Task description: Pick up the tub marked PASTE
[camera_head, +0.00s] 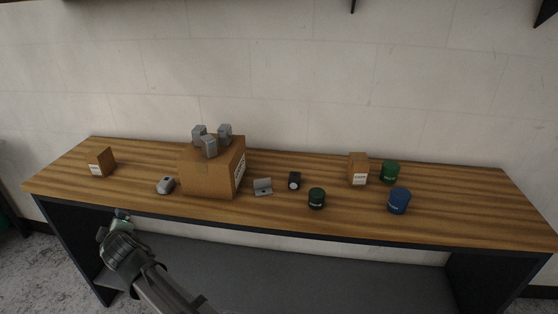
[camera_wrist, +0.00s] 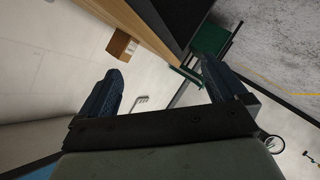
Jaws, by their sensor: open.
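Three tubs stand on the right half of the bench in the head view: a green tub (camera_head: 390,171) at the back, a dark green tub (camera_head: 316,198) nearer the front edge, and a blue tub (camera_head: 399,200) at the right. Each has small lettering on its side, too small to read surely, so I cannot tell which says PASTE. My gripper (camera_head: 112,225) is low at the left, in front of the bench's front edge and far from the tubs. In the wrist view my gripper (camera_wrist: 162,68) is open, with nothing between its fingers.
A large cardboard box (camera_head: 207,180) with several grey parts on top stands left of centre on the wooden bench (camera_head: 280,224). Small cartons stand at the left (camera_head: 101,162) and beside the green tub (camera_head: 358,168).

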